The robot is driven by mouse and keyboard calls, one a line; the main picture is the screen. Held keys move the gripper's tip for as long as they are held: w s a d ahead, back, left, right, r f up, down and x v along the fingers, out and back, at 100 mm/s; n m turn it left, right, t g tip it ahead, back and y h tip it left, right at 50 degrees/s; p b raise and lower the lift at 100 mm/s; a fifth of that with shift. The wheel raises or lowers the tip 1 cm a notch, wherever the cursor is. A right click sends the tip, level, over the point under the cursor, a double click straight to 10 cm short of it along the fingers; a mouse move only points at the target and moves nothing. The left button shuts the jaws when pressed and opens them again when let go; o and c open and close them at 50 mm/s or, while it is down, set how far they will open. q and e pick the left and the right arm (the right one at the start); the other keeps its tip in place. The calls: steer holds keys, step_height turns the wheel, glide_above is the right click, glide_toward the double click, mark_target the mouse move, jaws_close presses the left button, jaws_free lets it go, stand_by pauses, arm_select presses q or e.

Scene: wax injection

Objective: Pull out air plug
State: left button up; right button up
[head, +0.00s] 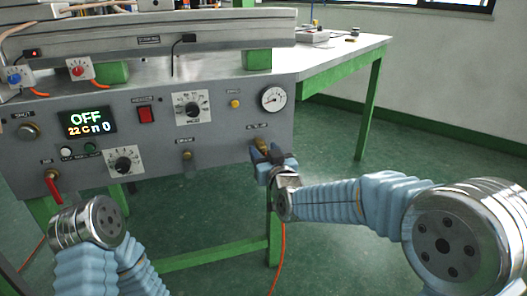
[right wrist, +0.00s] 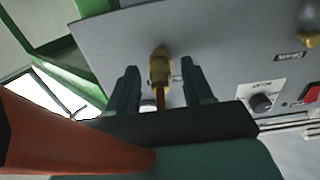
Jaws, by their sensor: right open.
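The brass air plug (right wrist: 159,68) sits in the lower right of the grey machine's front panel (head: 220,135), with an orange air hose (right wrist: 160,98) running from it. The brass fitting also shows in the head view (head: 262,145), partly covered by the gripper. My right gripper (head: 267,156) is at the plug. In the right wrist view its two dark fingers (right wrist: 160,74) are open, one on each side of the plug, with gaps visible. My left arm shows at the lower left of the head view, but its gripper is out of view.
The panel carries a pressure gauge (head: 273,98), a display reading OFF (head: 87,121), dials, a red switch (head: 146,114) and a red-handled valve (head: 53,186). The orange hose (head: 281,255) hangs toward the floor. A green table leg (head: 370,110) stands at right.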

steer(key=shift+b, duration=0.3)
stand_by(0.5)
jaws_close()
stand_by(0.3)
steer(key=b+v, duration=0.1)
steer(key=v, duration=0.5)
stand_by(1.2)
